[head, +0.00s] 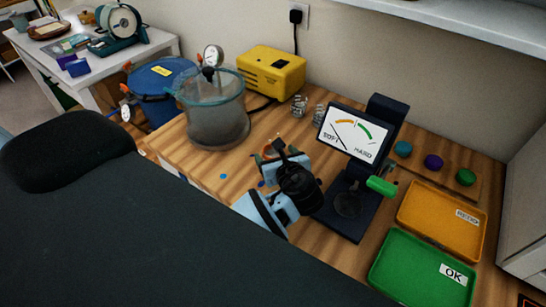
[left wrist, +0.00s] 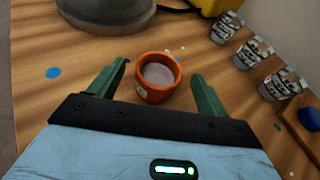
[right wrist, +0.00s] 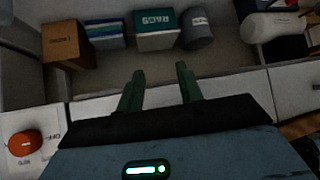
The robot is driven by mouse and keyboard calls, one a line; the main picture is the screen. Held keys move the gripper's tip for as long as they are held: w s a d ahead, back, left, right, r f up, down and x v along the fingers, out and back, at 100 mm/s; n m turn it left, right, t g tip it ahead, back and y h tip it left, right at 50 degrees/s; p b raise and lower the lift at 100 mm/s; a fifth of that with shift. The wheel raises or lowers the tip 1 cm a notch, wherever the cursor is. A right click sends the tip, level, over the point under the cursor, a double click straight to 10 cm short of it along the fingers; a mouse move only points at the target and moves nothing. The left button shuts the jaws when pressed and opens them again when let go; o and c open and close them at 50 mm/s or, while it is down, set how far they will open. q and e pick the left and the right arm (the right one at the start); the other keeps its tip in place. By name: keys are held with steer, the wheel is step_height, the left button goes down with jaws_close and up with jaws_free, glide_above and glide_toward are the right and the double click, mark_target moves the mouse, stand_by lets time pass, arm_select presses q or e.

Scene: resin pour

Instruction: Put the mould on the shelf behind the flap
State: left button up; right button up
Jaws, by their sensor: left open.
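The mould appears to be the small orange cup (left wrist: 143,92) with a greyish fill, upright on the wooden bench in the left wrist view. My left gripper (left wrist: 158,84) is open, its green fingers on either side of the cup with visible gaps. In the head view my left gripper (head: 275,152) is low over the bench and hides most of the cup. My right gripper (right wrist: 160,84) is open and empty, facing a compartment (right wrist: 100,104) holding a brown box, a blue stack, a rags box and a grey roll. I cannot tell whether this is the flap's shelf.
A clear pressure pot (head: 215,120) and yellow unit (head: 272,72) stand behind the left gripper. A hardness gauge (head: 355,135) stands close on its right. An orange tray (head: 425,232) and green tray (head: 400,268) lie further right. Several cups (left wrist: 250,52) stand nearby. A red knob (right wrist: 25,144) is at lower left.

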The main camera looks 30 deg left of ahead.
arm_select(q)
steer(key=shift+x, duration=0.8)
steer(key=c, duration=1.2)
steer(key=shift+r, duration=0.1)
steer(key=shift+r, duration=0.55)
step_height(320, 180, up, 2)
steer(key=shift+r, duration=0.15)
steer(key=s+d, duration=0.1)
steer(key=s, duration=0.4)
steer(key=s+d+r, duration=0.1)
steer(key=s, duration=0.4)
steer(key=s+d, duration=0.2)
steer(key=s, duration=0.3)
steer(key=shift+s+r, duration=0.25)
steer(key=shift+s, duration=0.1)
